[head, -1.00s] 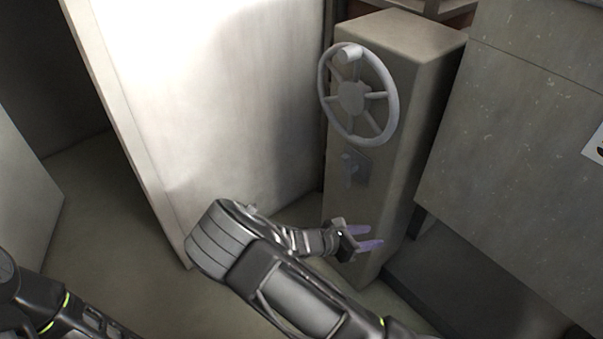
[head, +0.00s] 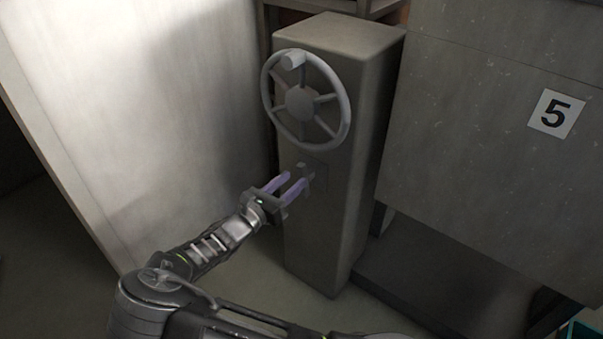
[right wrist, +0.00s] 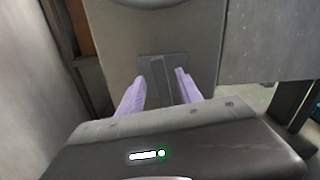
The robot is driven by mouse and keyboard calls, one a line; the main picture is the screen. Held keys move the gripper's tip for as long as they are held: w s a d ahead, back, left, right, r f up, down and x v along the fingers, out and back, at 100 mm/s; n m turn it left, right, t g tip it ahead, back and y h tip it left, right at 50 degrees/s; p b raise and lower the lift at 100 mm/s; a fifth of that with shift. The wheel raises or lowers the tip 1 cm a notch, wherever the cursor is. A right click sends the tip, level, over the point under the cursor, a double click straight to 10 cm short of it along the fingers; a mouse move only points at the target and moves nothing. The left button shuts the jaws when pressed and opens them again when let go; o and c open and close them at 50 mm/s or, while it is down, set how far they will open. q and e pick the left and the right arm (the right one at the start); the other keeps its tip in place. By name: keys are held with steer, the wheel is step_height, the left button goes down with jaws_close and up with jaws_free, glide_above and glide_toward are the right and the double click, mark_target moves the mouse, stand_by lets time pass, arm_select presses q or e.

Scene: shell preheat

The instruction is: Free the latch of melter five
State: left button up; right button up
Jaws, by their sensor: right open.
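The latch (head: 309,170) is a small grey handle on a plate, low on the front of a grey post (head: 345,215) beside melter five (head: 470,110). My right gripper (head: 294,179) is open, its two purple fingers pointing at the latch. In the right wrist view the latch handle (right wrist: 165,88) shows upright between the spread fingers of the gripper (right wrist: 159,78). I cannot tell whether a finger touches it. A spoked handwheel (head: 305,98) with a knob sits above the latch. My left gripper is not in view.
A white number 5 sign (head: 556,113) is on the grey melter wall to the right. A large pale panel (head: 150,100) stands close on the left of the post. Open floor (head: 240,285) lies below the gripper.

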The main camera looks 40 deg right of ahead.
mark_target(299, 175)
steer(key=x, duration=0.5)
jaws_close()
stand_by(0.4)
